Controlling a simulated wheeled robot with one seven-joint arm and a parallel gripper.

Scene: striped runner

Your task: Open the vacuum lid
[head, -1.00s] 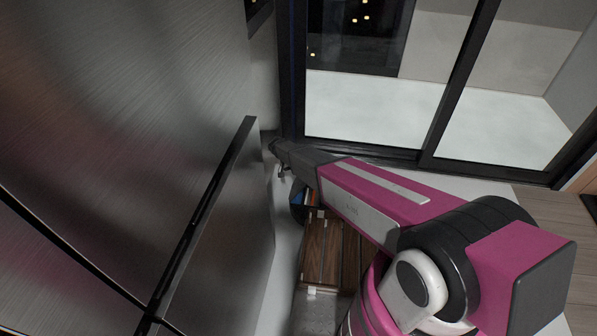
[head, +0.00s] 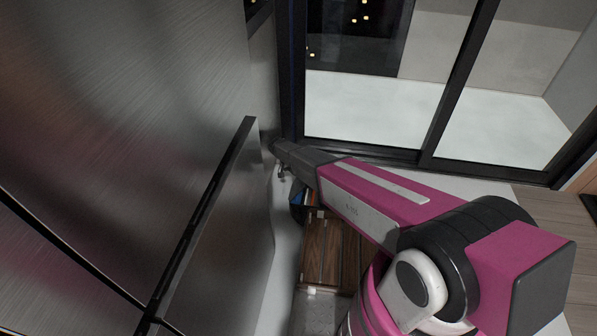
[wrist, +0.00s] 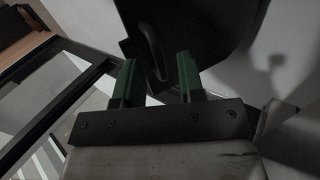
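In the wrist view my gripper (wrist: 157,80) has two green fingers set apart, with a clear gap between them. A dark, flat-faced object (wrist: 215,35) lies just beyond the fingertips, with a curved loop-like handle (wrist: 152,50) in line with the gap. This may be the vacuum lid, but the picture is too dark to be sure. I cannot tell whether the fingers touch it. In the head view my arm reaches toward the corner by the window, and the vacuum cannot be made out there.
A large brushed-metal cabinet (head: 140,90) with a dark edge bar fills the left of the head view. A wooden crate-like piece (head: 325,250) and a dark bin of coloured items (head: 300,200) sit below my arm. A black-framed glass door (head: 375,145) stands behind.

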